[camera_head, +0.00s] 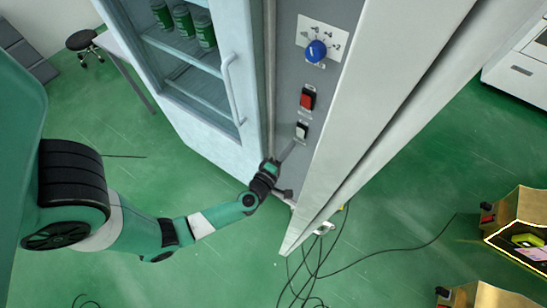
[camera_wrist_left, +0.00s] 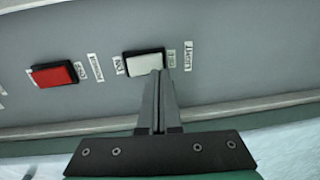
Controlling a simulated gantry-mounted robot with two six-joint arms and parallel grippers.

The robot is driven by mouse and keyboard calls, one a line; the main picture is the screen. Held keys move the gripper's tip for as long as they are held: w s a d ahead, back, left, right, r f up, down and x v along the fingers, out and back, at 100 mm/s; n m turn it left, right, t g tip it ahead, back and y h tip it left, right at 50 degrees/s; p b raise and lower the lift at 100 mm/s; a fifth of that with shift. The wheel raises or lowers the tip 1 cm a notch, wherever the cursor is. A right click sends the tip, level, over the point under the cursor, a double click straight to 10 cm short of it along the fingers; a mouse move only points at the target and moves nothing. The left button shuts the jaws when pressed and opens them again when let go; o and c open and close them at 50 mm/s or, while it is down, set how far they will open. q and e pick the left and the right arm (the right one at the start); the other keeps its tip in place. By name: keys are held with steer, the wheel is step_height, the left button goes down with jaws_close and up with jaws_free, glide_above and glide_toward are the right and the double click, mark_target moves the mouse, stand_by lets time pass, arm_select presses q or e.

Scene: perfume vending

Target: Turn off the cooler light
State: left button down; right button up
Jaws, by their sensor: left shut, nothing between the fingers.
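The cooler (camera_head: 215,110) stands upright with a glass door and a grey control panel (camera_head: 285,95) on its side. The panel carries a white switch (camera_head: 302,130), a red switch (camera_head: 308,98) above it and a blue knob (camera_head: 316,51) at the top. My left gripper (camera_head: 292,150) is shut and empty, with its tips at the white switch. In the left wrist view the shut fingers (camera_wrist_left: 162,80) overlap the lower right part of the white switch (camera_wrist_left: 143,64), beside a label that appears to read LIGHT. Whether they touch it is unclear. The red switch (camera_wrist_left: 54,74) is to the left. My right gripper is not in view.
A door handle (camera_head: 232,90) sticks out left of the panel. A pale vertical panel (camera_head: 365,130) borders the controls on the right. Black cables (camera_head: 318,255) lie on the green floor below. Gold boxes (camera_head: 520,215) stand at the lower right.

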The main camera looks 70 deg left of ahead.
arm_select(q)
steer(key=s+d+f, duration=0.2)
steer(key=s+d, duration=0.5)
steer(key=s, duration=0.1)
steer(key=shift+s+p, duration=0.25)
steer(key=shift+p, duration=0.05)
